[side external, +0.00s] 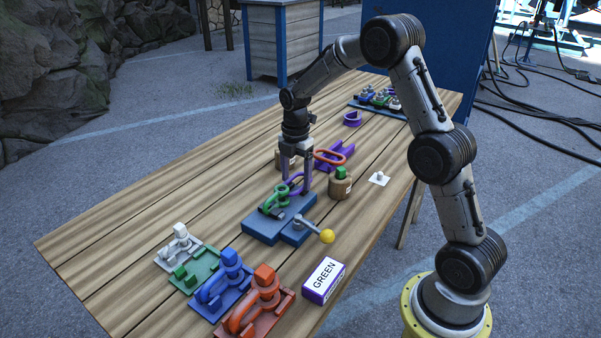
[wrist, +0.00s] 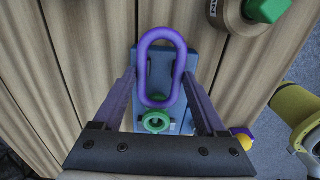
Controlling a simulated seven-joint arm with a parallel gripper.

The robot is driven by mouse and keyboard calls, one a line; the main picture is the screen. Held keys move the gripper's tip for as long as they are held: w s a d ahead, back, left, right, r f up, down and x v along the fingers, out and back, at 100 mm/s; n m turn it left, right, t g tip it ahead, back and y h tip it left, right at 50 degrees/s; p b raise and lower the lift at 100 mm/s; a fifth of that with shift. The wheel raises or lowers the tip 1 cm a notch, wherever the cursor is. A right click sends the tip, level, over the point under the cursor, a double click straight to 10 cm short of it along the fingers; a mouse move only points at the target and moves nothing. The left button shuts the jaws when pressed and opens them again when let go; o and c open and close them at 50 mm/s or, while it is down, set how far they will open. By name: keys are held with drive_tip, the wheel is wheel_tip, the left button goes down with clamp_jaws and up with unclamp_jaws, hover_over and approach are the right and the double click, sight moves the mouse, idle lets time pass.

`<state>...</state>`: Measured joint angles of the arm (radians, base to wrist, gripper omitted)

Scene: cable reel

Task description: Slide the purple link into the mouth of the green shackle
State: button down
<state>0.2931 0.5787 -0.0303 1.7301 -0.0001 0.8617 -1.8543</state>
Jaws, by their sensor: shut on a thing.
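The purple link (wrist: 160,33) is an oblong ring, seen between the two fingers of my gripper (wrist: 160,76) in the wrist view. My gripper is shut on it and holds it over the blue fixture. The green shackle (side external: 275,199) sits on the blue fixture (side external: 262,228) in the side view, just below my gripper (side external: 296,186). In the wrist view a round green part (wrist: 156,122) shows by the link's near end. The link is hard to pick out in the side view. I cannot tell whether it touches the shackle or enters its mouth.
A lever with a yellow knob (side external: 327,236) sticks out from the fixture. Behind are an orange link (side external: 330,158) on a purple holder and a wooden spool (side external: 340,187) with a green block.

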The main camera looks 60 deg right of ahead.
drive_tip(key=shift+a, duration=1.6)
drive_tip(key=shift+f, duration=0.15)
unclamp_jaws()
